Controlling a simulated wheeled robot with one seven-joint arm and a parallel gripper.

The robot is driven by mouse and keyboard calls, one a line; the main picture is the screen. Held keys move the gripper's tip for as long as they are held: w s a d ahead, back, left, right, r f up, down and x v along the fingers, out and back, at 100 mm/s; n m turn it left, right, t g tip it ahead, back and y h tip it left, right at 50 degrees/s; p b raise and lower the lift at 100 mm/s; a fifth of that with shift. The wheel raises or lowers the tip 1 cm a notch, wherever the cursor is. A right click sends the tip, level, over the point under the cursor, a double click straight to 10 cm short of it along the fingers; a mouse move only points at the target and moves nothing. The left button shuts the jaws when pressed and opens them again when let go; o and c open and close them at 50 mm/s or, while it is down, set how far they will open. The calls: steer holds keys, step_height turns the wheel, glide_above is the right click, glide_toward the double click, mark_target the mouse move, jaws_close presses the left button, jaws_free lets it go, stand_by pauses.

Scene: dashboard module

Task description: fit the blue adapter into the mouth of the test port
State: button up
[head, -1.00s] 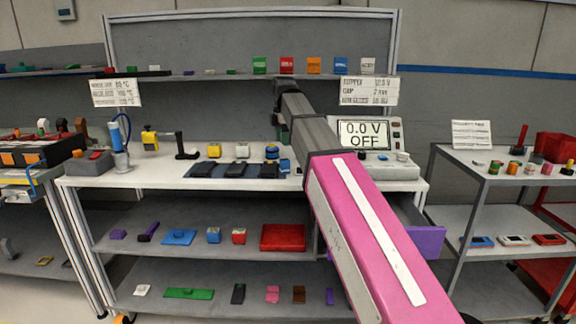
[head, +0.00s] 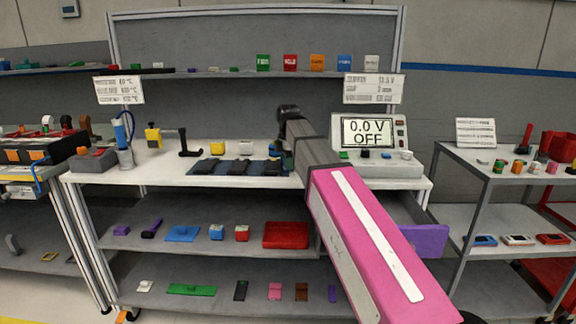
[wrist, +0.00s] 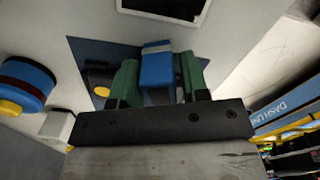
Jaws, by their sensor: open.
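A blue block (wrist: 157,70), apparently the blue adapter, stands between the green fingers of my gripper (wrist: 156,82) in the wrist view. The fingers are open, one on each side of it. Whether either touches it I cannot tell. A dark mat (wrist: 88,52) lies beneath. In the head view, my arm reaches over the bench and hides most of the area around the gripper. I cannot pick out the mouth of the test port with certainty in either view.
A blue round part with yellow (wrist: 28,82) lies left of my gripper in the wrist view. The white bench (head: 150,178) holds a row of dark modules (head: 240,167) and a meter (head: 367,132) reading 0.0 V OFF. A purple drawer front (head: 425,240) sticks out below.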

steer(key=shift+f, duration=0.25)
steer(key=c, duration=0.8)
steer(key=shift+o, duration=0.2)
steer(key=shift+r, duration=0.1)
